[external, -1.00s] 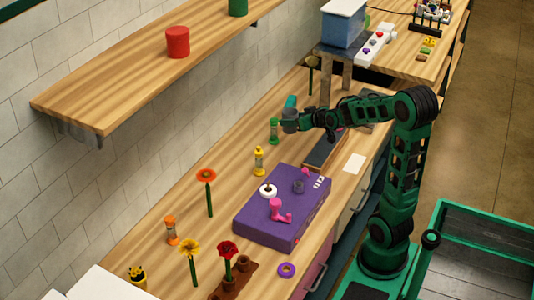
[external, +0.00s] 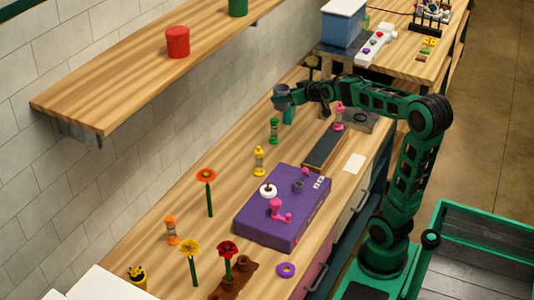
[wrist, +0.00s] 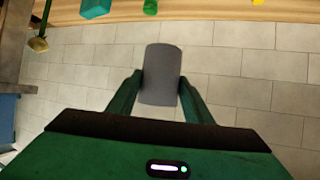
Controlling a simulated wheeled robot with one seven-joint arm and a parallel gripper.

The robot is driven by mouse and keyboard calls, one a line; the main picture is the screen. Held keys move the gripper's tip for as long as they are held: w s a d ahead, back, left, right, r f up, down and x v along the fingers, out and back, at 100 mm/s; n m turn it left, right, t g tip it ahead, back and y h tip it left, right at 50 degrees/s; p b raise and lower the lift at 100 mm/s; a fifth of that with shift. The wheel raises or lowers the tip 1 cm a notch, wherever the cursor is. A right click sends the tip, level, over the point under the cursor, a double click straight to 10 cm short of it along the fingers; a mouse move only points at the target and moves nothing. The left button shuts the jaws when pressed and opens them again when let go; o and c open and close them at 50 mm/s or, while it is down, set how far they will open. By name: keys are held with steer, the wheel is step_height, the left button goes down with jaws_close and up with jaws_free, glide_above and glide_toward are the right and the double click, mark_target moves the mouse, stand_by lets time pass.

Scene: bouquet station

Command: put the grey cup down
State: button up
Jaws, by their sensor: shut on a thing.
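The grey cup (external: 281,101) is held in the air above the far part of the wooden counter, close to the tiled wall. My gripper (external: 297,94) is shut on it from the right. In the wrist view the cup (wrist: 161,72) sits between the two green fingers, which touch its sides. The inside of the cup cannot be seen there.
A teal object (external: 289,115) stands just below the cup, with a green hourglass (external: 274,130) and a yellow hourglass (external: 259,161) nearer. A pink hourglass (external: 339,116) stands right, by a dark tray (external: 322,150). A wooden shelf (external: 130,80) juts out left. Bare counter surrounds the hourglasses.

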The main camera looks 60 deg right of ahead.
steer(key=w+a+n+y, duration=0.25)
steer(key=w+a, duration=0.25)
steer(key=a, duration=0.6)
steer(key=w+a+n+y, duration=0.2)
steer(key=w+a+y, duration=0.15)
steer(key=a, duration=0.65)
steer(key=w+a+n+y, duration=0.25)
steer(key=w+a, duration=0.25)
steer(key=a, duration=0.6)
steer(key=s+a+n+g+y, duration=0.2)
steer(key=s+a+n+y, duration=0.15)
steer(key=a, duration=1.45)
steer(key=s+a+n+g+y, duration=0.2)
steer(key=a+n, duration=0.2)
steer(key=a, duration=1.4)
steer(key=shift+w+d+f, duration=0.1)
steer(key=shift+d+f, duration=0.05)
steer(key=shift+f, duration=5.3)
steer(key=shift+w+d+f, duration=0.1)
steer(key=shift+d+f, duration=0.05)
steer(key=shift+f, duration=5.3)
steer(key=shift+f, duration=0.1)
steer(key=o, duration=1)
steer(key=shift+o, duration=0.6)
